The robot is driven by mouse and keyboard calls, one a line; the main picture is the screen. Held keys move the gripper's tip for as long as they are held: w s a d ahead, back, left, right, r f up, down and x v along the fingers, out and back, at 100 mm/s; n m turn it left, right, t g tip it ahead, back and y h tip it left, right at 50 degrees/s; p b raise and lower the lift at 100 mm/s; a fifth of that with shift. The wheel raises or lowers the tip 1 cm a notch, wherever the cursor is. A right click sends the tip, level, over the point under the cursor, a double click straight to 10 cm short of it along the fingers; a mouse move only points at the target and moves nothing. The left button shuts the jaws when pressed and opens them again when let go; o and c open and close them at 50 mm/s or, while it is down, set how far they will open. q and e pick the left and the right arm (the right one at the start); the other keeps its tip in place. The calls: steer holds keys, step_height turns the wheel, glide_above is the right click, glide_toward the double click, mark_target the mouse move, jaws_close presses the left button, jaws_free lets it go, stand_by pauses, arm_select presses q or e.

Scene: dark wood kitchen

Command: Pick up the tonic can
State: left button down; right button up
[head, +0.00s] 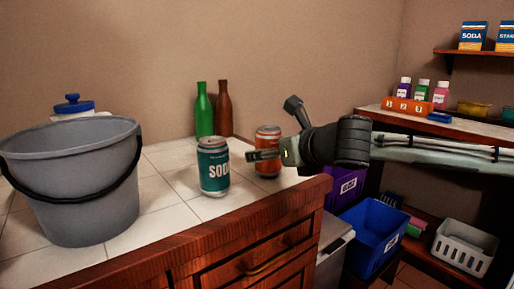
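A teal can (214,170) with white lettering that reads as "SOD…" stands upright on the white tiled counter. An orange can (268,140) stands upright behind it to the right; its label is too small and partly covered to read, so I cannot confirm which can is tonic. My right gripper (272,130) comes in from the right with its fingers spread apart. One finger points left, in front of the orange can and hiding part of it; the other points up, to the right of that can. The gripper holds nothing. My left gripper is not in view.
A grey bucket (70,190) with a black handle fills the counter's left. A green bottle (204,112) and a brown bottle (224,110) stand behind the cans. The counter's wooden edge (250,222) runs close by on the right.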

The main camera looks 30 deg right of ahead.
steer(key=shift+w+f, duration=0.15)
steer(key=shift+w, duration=0.3)
steer(key=shift+w+d+f, duration=0.1)
steer(key=shift+w+f, duration=0.05)
steer(key=shift+w, duration=0.15)
steer(key=shift+w+d+f, duration=0.25)
steer(key=shift+w+f, duration=0.4)
steer(key=shift+w, duration=0.15)
steer(key=shift+x, duration=1.25)
steer(key=shift+w+d+f, duration=0.2)
steer(key=shift+w, duration=0.15)
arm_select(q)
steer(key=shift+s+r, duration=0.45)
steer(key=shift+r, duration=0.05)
arm_select(e)
steer(key=c, duration=0.5)
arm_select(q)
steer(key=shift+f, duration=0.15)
arm_select(e)
steer(key=c, duration=1)
